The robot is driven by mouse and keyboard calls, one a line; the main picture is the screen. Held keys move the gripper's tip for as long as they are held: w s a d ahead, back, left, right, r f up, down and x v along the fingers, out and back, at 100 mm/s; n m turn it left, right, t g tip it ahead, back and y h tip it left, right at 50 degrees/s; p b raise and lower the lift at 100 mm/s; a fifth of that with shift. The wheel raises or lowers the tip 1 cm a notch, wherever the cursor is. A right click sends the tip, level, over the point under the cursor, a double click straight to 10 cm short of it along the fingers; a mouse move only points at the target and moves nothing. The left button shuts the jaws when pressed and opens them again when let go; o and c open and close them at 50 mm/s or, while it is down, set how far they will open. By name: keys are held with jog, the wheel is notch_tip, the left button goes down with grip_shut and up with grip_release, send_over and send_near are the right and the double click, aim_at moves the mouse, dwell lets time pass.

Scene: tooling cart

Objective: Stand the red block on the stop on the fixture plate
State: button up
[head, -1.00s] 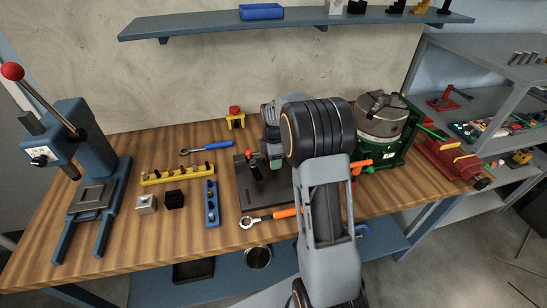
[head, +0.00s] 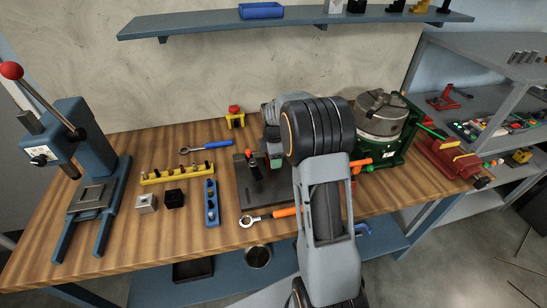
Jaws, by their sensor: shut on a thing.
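The dark fixture plate (head: 246,198) lies on the wooden bench, left of my arm. A black clamp with a red-orange tip (head: 249,157) stands on it. My gripper (head: 275,156) points down over the back right part of the plate, partly hidden by my wrist. I cannot tell whether the block touches anything below. The stop is not clearly visible behind my arm and the clamp.
A blue press (head: 88,150) stands at the left. A yellow rack (head: 178,175), a blue rack (head: 211,204), a silver block (head: 146,204) and a black block (head: 174,199) lie left of the plate. A wrench (head: 262,218) lies in front. A green-framed chuck (head: 383,125) stands right.

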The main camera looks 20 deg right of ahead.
jog(key=shift+f+b, duration=0.75)
jog(key=shift+f, duration=0.35)
dwell(2.1)
jog(key=o, duration=1.5)
jog(key=shift+c, duration=0.2)
jog(key=shift+r, duration=0.15)
jog(key=shift+r+p, duration=2.2)
jog(key=shift+r, duration=0.65)
